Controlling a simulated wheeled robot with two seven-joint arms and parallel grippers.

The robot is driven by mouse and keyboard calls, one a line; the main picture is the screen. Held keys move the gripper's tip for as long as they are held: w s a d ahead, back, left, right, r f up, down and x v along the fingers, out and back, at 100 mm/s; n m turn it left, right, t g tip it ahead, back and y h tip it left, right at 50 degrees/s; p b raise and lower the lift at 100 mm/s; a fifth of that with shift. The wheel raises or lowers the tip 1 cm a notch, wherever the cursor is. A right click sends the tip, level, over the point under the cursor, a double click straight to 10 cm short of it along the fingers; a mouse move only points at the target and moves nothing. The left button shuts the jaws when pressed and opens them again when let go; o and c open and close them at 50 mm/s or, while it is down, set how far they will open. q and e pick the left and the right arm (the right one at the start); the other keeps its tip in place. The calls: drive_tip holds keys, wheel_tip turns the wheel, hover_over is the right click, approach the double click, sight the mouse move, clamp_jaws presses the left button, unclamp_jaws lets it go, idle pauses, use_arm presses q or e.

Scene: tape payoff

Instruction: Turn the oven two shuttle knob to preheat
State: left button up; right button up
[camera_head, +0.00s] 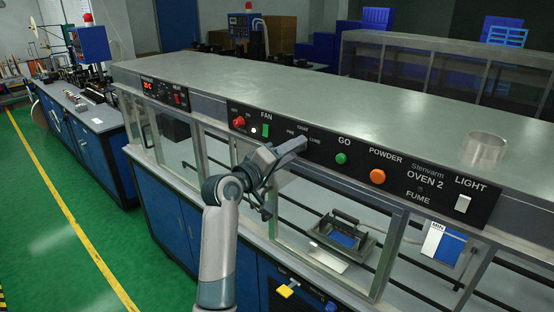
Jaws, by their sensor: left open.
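The oven two control panel (330,150) is a black strip along the front edge of the grey oven. Small labels above my gripper seem to read PRE, CHAR and a third word. The shuttle knob is not visible; my gripper covers the panel below these labels. My left gripper (293,147) is open and in front of the panel, between the FAN and GO controls. I cannot tell whether it touches anything. My right gripper is not in view.
Near my gripper are a red knob (239,122), a green switch (266,130), a green GO button (341,158) and an orange POWDER button (378,176). A light switch (462,203) is farther right. Glass panes and a black-handled tray (343,237) lie below.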

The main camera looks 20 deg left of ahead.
use_arm(q)
drive_tip(key=b+v, duration=0.6)
drive_tip(key=v, duration=1.1)
drive_tip(key=shift+s, duration=0.15)
drive_tip(key=shift+a+f+b, duration=0.1)
drive_tip(key=shift+b, duration=0.2)
